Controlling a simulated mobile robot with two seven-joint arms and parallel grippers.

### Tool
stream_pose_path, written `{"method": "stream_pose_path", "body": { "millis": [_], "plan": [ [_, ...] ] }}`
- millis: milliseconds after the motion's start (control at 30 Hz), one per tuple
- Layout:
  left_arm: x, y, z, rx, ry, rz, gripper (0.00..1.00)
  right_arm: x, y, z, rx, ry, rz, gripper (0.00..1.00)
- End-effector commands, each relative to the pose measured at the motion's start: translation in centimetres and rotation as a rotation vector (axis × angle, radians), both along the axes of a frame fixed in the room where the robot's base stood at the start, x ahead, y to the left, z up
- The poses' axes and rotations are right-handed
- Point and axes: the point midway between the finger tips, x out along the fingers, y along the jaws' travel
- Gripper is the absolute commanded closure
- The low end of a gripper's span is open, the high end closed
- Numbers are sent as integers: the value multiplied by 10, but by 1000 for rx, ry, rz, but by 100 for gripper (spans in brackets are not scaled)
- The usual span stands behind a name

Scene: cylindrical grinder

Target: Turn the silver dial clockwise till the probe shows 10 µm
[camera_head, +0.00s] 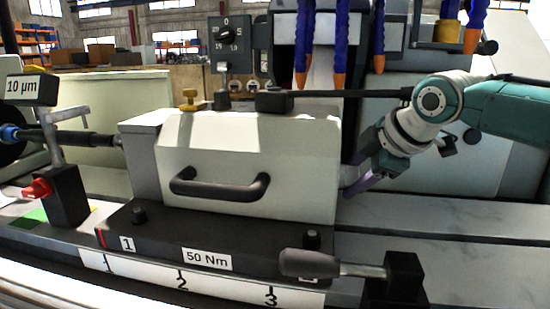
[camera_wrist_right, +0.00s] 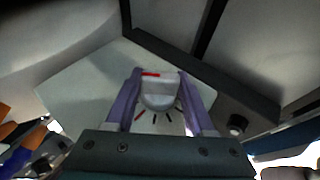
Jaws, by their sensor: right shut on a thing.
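The silver dial (camera_wrist_right: 158,98) shows in the right wrist view as a rounded pale knob with a red mark on its top edge. Black tick marks and one red tick fan out below it on a pale plate. My right gripper (camera_wrist_right: 158,78) has its purple fingers on either side of the dial and is shut on it. In the head view this gripper (camera_head: 362,184) is at the right end of the white housing, which hides the dial. The probe (camera_head: 32,88) at the far left carries a label reading 10 µm. My left gripper is not in view.
The white housing (camera_head: 250,150) has a black handle (camera_head: 220,187). A dark base with a 50 Nm label (camera_head: 207,259) and a lever with a thick grip (camera_head: 310,264) lie in front. Blue hoses with orange nozzles (camera_head: 339,79) hang behind. A red knob (camera_head: 37,189) is at left.

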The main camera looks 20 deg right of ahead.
Motion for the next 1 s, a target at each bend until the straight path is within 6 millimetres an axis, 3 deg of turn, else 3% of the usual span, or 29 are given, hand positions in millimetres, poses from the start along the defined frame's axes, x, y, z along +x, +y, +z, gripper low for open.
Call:
{"method": "stream_pose_path", "body": {
  "millis": [700, 733, 1000],
  "plan": [
    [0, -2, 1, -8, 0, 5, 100, 1, 0, 0, 54, 85, 1, 100],
    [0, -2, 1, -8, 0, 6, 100, 1, 0, 0, 54, 85, 1, 45],
    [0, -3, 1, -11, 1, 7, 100, 1, 0, 0, 53, 85, 1, 16]
  ]
}}
